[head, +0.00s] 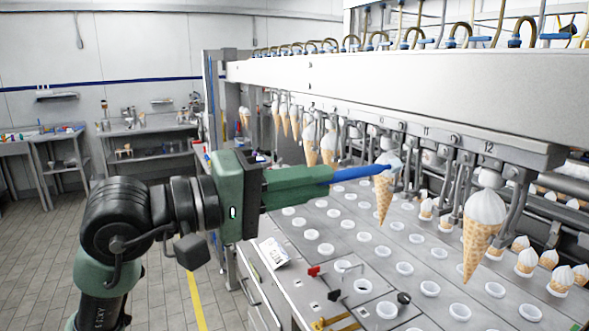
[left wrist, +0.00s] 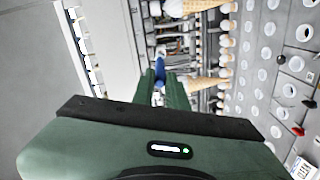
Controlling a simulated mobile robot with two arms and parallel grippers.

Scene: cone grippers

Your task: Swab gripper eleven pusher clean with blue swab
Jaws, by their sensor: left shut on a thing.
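My left gripper (head: 322,176) is shut on the blue swab (head: 352,173), held roughly level and pointing right toward the row of cone grippers. The swab's pale tip (head: 396,161) overlaps the cone (head: 384,195) left of station eleven; I cannot tell whether it touches anything. Gripper eleven (head: 446,158), under the number 11 plate, holds no cone; its pusher is small and hard to make out. In the left wrist view the blue swab (left wrist: 161,72) extends forward from the fingers (left wrist: 162,88). My right gripper is not in view.
A filled cone (head: 480,225) hangs at station twelve, right of gripper eleven. Other cones (head: 311,140) hang farther left. Below is a metal deck (head: 335,255) with rows of white-rimmed holes. The long machine beam (head: 420,90) runs above.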

